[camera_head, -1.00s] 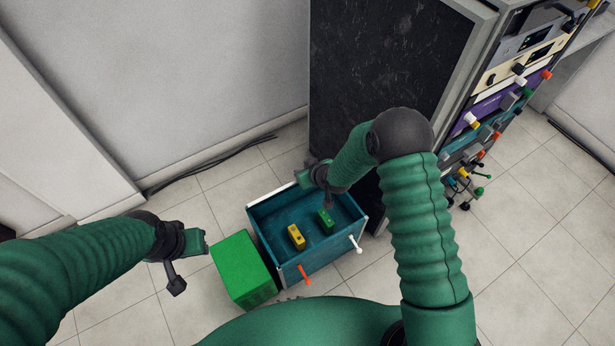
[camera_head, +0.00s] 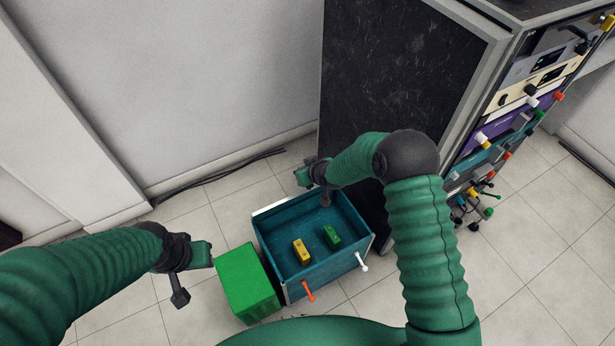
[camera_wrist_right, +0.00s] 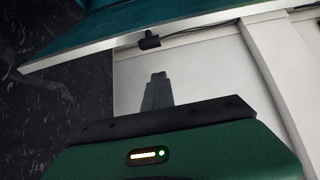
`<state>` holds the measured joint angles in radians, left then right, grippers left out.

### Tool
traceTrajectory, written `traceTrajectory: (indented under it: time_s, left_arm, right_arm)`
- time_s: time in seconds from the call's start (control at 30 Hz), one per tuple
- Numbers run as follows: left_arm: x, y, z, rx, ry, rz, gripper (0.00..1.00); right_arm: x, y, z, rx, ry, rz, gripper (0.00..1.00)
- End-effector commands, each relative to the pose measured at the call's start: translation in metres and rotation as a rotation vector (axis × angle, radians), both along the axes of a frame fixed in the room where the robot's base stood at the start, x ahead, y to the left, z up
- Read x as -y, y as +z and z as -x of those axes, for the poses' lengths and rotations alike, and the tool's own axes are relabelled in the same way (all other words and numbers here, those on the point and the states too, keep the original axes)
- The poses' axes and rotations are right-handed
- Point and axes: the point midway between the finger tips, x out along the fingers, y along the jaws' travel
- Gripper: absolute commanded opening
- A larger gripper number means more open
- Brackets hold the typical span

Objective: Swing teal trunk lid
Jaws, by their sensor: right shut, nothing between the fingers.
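The teal trunk (camera_head: 333,276) stands open on the floor, with a yellow block (camera_head: 301,251) and a green block (camera_head: 332,236) inside. A pale edge runs along its back left rim; I cannot tell how the lid lies. My right gripper (camera_head: 325,198) is shut and empty over the trunk's back edge; I cannot tell whether it touches. In the right wrist view its dark fingers (camera_wrist_right: 157,90) are together below a teal panel (camera_wrist_right: 150,28) with a pale edge, with a gap in the picture. My left gripper (camera_head: 180,297) hangs left of the trunk, its jaw opening unclear.
A bright green box (camera_head: 247,284) stands left of the trunk. An orange handle (camera_head: 308,290) and a white handle (camera_head: 361,262) stick out of the trunk's front. A dark cabinet (camera_head: 390,90) rises behind right. Cables lie along the wall.

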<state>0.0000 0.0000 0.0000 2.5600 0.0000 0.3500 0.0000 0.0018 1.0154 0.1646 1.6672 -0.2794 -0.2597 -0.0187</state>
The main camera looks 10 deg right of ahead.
Motion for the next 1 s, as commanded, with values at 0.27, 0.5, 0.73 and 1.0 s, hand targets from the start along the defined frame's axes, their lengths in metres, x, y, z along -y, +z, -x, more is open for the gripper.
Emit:
traceTrajectory:
  time_s: [0.27, 0.5, 0.73, 1.0]
  left_arm:
    - [0.0, -0.008, 0.0, 0.0, 0.0, 0.0, 0.36]
    - [0.0, -0.011, 0.0, 0.0, 0.0, 0.0, 0.36]
    - [0.0, -0.011, 0.0, 0.0, 0.0, 0.0, 0.36]
    - [0.0, -0.011, 0.0, 0.0, 0.0, 0.0, 0.36]
  right_arm:
    - [-0.009, 0.005, -0.023, 0.0, 0.001, -0.001, 0.0]
    - [-0.014, 0.01, -0.038, -0.002, 0.001, 0.0, 0.0]
    - [-0.015, 0.011, -0.039, -0.002, 0.001, 0.0, 0.0]
    - [-0.015, 0.011, -0.038, -0.002, 0.0, -0.001, 0.24]
